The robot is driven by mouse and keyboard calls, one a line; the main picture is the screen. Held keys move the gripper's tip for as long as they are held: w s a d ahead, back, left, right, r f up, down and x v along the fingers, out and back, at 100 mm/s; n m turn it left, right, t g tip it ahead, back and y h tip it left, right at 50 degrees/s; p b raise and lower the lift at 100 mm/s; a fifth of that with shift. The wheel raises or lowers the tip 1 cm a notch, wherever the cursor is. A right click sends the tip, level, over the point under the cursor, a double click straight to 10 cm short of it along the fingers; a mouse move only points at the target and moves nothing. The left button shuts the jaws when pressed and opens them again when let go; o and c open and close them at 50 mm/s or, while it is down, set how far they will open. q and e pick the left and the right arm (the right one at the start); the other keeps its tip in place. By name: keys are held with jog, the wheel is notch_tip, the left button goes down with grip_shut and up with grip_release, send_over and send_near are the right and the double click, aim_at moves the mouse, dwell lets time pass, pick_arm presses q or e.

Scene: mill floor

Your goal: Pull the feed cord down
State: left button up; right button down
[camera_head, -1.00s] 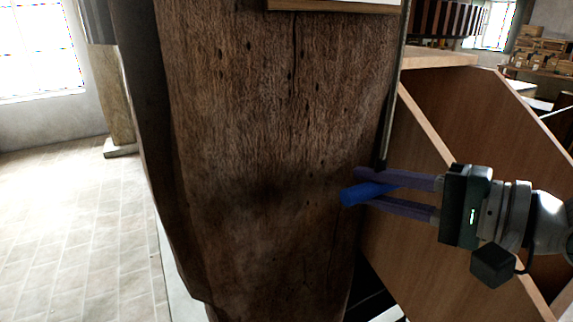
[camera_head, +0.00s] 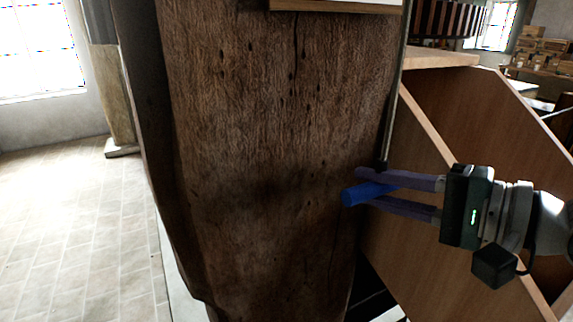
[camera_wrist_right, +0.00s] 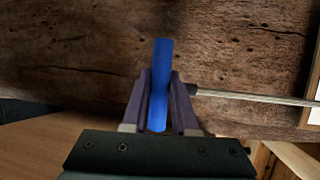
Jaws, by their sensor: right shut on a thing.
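The feed cord (camera_head: 398,95) hangs along the right edge of the dark wooden post and ends at a blue handle (camera_head: 362,194). My right gripper (camera_head: 378,192) is shut on the blue handle, just in front of the post. In the right wrist view the handle (camera_wrist_right: 160,85) lies between the two purple fingers of the right gripper (camera_wrist_right: 160,100). There the cord (camera_wrist_right: 255,97) runs off to the right from beside the fingers. My left gripper is not in view.
The thick wooden post (camera_head: 270,150) stands close behind the handle. A wooden bin or chute (camera_head: 480,140) with slanted panels stands to the right, behind my right arm. Open tiled floor (camera_head: 75,230) lies at the left.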

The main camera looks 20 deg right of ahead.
notch_tip(320, 180, down, 3)
jog(key=b, duration=0.3)
jog(key=shift+f, duration=0.2)
jog(key=c, duration=0.7)
grip_release()
jog(key=shift+s, duration=0.1)
jog(key=p+v, duration=0.1)
jog(key=v, duration=0.8)
jog(key=shift+s+d+r, duration=0.15)
jog(key=shift+s+d, duration=0.1)
jog(key=shift+s, duration=0.05)
